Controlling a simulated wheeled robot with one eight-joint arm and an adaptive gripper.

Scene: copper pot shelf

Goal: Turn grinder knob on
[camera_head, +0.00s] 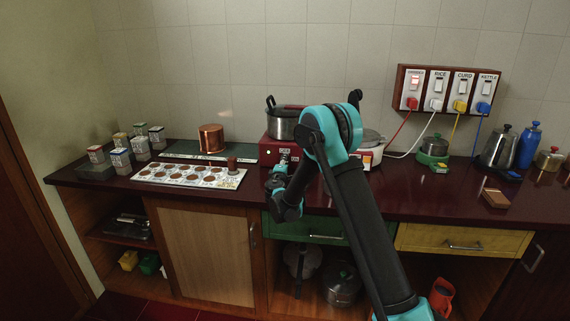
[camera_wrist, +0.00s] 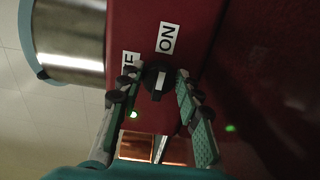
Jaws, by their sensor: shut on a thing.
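The grinder has a red base (camera_head: 270,150) with a steel pot (camera_head: 283,125) on top, at the back of the counter. In the wrist view its red front (camera_wrist: 130,30) carries a round black knob (camera_wrist: 157,82) with a pale pointer stripe, roughly in line with the "ON" label (camera_wrist: 167,38). A second label (camera_wrist: 130,64) is partly hidden by a finger. A small green light (camera_wrist: 133,114) glows beside the knob. My gripper (camera_wrist: 153,90) has a finger on each side of the knob and is shut on it. In the head view my arm hides the knob.
A switchboard (camera_head: 447,91) on the wall has several coloured plugs; its leftmost switch glows red. A white cooker (camera_head: 368,150) stands right of the grinder. A tray of round pieces (camera_head: 190,175) and a copper pot (camera_head: 211,138) are to the left. The counter front right of my arm is mostly clear.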

